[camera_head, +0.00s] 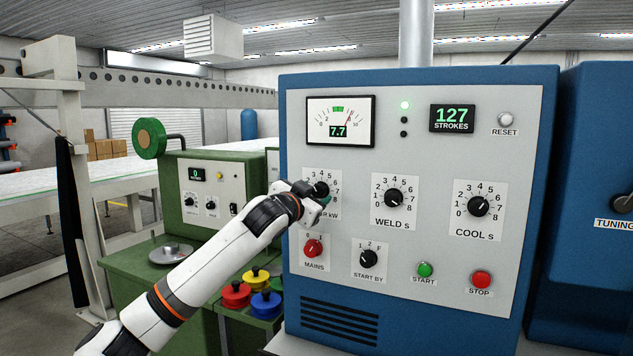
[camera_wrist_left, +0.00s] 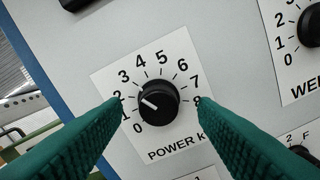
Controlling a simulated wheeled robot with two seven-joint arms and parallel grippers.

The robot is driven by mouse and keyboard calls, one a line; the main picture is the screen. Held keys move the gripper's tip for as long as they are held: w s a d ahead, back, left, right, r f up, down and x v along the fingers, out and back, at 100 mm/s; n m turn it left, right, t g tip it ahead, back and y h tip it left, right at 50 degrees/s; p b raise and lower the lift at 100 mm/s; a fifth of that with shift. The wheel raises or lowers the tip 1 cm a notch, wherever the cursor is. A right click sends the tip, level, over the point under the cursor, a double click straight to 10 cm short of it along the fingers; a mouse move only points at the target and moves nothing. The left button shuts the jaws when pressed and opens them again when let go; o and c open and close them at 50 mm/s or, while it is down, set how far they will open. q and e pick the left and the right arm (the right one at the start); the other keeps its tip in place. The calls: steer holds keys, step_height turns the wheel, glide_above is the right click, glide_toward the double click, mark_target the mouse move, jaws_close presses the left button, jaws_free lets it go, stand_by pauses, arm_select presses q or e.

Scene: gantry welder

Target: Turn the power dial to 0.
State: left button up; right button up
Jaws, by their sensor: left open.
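The power dial (camera_wrist_left: 158,102) is a round black knob on a white scale plate marked 0 to 8. Its white mark points left, roughly toward 2. In the head view the power dial (camera_head: 321,189) is partly hidden by my left gripper (camera_head: 316,201). In the left wrist view my left gripper (camera_wrist_left: 158,101) is open, its green fingers on either side of the knob with gaps to both sides. I cannot tell how far the fingertips are from the panel. The meter (camera_head: 340,121) above reads 7.7. My right gripper is not in view.
The weld dial (camera_head: 394,198) and cool dial (camera_head: 478,206) sit to the right. Below are the red mains knob (camera_head: 313,248), start-by knob (camera_head: 369,258), green start button (camera_head: 425,269) and red stop button (camera_head: 481,279). A green machine (camera_head: 206,172) stands behind my left arm.

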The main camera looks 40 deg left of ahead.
mark_target(319, 191)
arm_select(q)
steer(key=shift+p+x, duration=0.3)
steer(key=shift+x, duration=0.85)
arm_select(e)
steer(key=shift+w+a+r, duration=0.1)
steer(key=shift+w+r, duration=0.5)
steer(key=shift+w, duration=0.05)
arm_select(q)
steer(key=c, duration=1)
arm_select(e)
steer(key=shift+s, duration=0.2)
